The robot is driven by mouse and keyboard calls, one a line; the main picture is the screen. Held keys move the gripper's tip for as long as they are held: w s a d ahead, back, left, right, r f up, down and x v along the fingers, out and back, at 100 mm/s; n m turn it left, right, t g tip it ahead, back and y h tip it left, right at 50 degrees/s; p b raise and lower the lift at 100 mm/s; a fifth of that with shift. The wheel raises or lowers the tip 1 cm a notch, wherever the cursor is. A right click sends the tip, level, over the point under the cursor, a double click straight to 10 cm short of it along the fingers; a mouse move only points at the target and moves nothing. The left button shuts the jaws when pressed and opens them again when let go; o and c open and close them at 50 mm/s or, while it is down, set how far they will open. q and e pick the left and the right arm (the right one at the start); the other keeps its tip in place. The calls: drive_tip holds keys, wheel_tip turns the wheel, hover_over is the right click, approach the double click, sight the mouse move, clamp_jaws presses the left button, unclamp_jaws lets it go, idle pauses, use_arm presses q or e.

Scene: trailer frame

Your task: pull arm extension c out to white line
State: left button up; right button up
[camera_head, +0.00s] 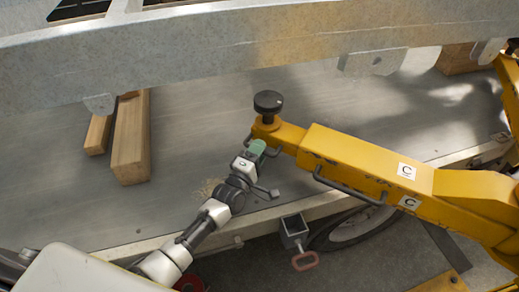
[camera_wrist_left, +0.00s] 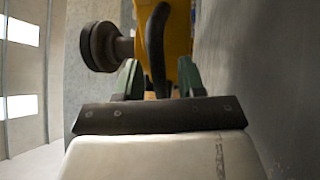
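The yellow arm marked C (camera_head: 365,172) runs in from the right in the head view. Its narrower end piece, the extension (camera_head: 287,134), carries a black round foot (camera_head: 268,103) and a small dark handle (camera_head: 272,151). I see no white line on it. My left gripper (camera_head: 258,147), with green fingertips, is at this handle. In the left wrist view the dark handle (camera_wrist_left: 157,45) stands between the two fingers of the gripper (camera_wrist_left: 160,72), with gaps showing on both sides. The foot (camera_wrist_left: 100,46) is left of it. My right gripper is not in view.
A grey metal beam (camera_head: 200,55) crosses above the arm. Wooden blocks (camera_head: 132,140) lie on the grey deck at left. A longer handle (camera_head: 345,187) is on the arm's side. A metal bracket with a red handle (camera_head: 305,261) and a wheel (camera_head: 350,230) are below.

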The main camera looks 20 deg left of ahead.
use_arm(q)
drive_tip(key=shift+w, duration=0.25)
clamp_jaws()
